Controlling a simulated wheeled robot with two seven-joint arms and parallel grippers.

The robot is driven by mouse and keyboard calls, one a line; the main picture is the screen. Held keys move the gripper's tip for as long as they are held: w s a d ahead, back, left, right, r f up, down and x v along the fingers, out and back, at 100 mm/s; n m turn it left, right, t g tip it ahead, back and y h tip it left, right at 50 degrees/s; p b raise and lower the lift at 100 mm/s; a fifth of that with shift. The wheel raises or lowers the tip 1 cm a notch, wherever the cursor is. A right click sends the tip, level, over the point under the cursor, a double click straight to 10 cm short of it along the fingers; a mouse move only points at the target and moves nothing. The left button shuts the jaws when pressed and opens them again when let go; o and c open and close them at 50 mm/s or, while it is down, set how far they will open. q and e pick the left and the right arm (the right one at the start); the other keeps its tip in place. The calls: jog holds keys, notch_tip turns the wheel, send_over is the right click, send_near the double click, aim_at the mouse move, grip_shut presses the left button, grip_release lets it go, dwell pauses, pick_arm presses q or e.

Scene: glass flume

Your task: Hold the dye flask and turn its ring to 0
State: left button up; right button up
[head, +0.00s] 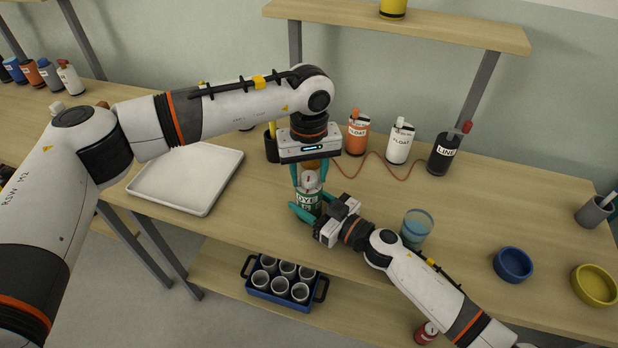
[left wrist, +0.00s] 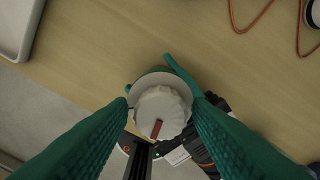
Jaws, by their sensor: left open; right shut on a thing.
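The dye flask (head: 309,200), a green bottle labelled DYE with a pale top, stands upright on the bench in the head view. My right gripper (head: 309,209) is shut on its body from the front right; one right fingertip shows beside the flask in the left wrist view. My left gripper (head: 309,174) points down from above, open, its fingers on either side of the top. The left wrist view shows the white ridged ring (left wrist: 162,108) between the left fingertips (left wrist: 163,99), with a red mark toward the picture's bottom. I cannot read any numbers.
A white tray (head: 147,191) lies to the left. Behind stand orange (head: 357,138), white (head: 399,148) and dark (head: 441,157) bottles, with a thin cable nearby. A glass of bluish liquid (head: 416,224) stands close right of my right gripper. Blue (head: 513,264) and yellow (head: 594,285) bowls are farther right.

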pick_arm(q)
jog(key=c, duration=0.6)
jog(key=m, duration=1)
jog(key=o, duration=0.6)
